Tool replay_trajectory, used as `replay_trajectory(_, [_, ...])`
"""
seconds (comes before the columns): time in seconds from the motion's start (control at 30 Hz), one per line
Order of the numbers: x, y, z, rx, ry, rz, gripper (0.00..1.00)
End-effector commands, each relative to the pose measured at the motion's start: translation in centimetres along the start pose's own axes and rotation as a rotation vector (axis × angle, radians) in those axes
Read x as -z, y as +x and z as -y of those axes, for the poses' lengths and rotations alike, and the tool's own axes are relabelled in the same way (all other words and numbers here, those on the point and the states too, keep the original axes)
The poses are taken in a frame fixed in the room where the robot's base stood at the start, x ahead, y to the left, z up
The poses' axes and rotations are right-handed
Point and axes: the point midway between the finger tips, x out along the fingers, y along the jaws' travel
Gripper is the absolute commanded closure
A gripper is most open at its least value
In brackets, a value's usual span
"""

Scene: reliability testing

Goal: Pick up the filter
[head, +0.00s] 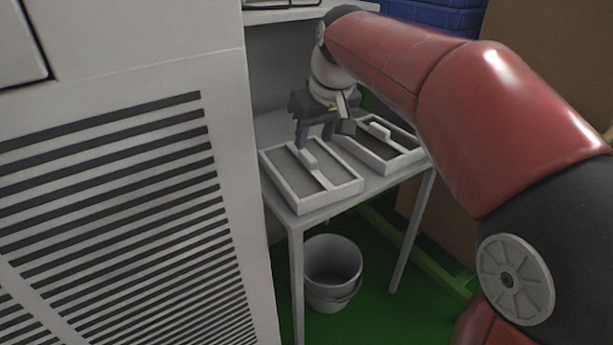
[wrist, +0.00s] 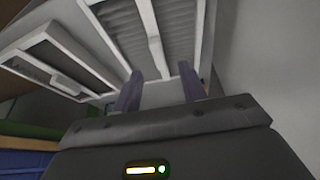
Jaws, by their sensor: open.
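Two light grey framed filters with dark panels and a raised handle bar lie flat on a small table. The left filter (head: 330,195) is nearer in the head view; the right filter (head: 402,163) lies beside it. My gripper (head: 314,142) is open and empty, pointing down above the far part of the left filter, close to its handle. In the wrist view my gripper (wrist: 160,71) has its two fingers apart, with the left filter's bar (wrist: 149,27) running up from between them. The right filter (wrist: 82,53) shows at the left there. Contact with the handle cannot be told.
The grey table (head: 372,187) stands against a large slatted cabinet (head: 120,190) on the left. A grey bucket (head: 332,270) stands under the table on a green floor. A shelf (head: 285,15) and blue crates (head: 440,15) are behind.

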Motion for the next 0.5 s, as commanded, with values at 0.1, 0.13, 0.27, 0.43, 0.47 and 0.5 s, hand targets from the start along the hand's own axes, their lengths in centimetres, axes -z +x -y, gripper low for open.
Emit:
replay_trajectory(0.1, [-0.1,1.4,0.0,0.001,0.0,0.003,0.58])
replay_trajectory(0.13, [0.0,1.6,0.0,0.0,0.0,0.002,0.58])
replay_trajectory(0.27, [0.1,2.9,-0.1,0.0,0.001,0.003,0.58])
replay_trajectory(0.43, [0.2,5.6,-0.2,0.0,0.002,0.003,0.58])
replay_trajectory(0.47, [0.2,5.9,-0.2,0.0,0.001,0.003,0.58])
replay_trajectory(0.5, [0.3,6.2,-0.2,0.0,0.001,0.002,0.58])
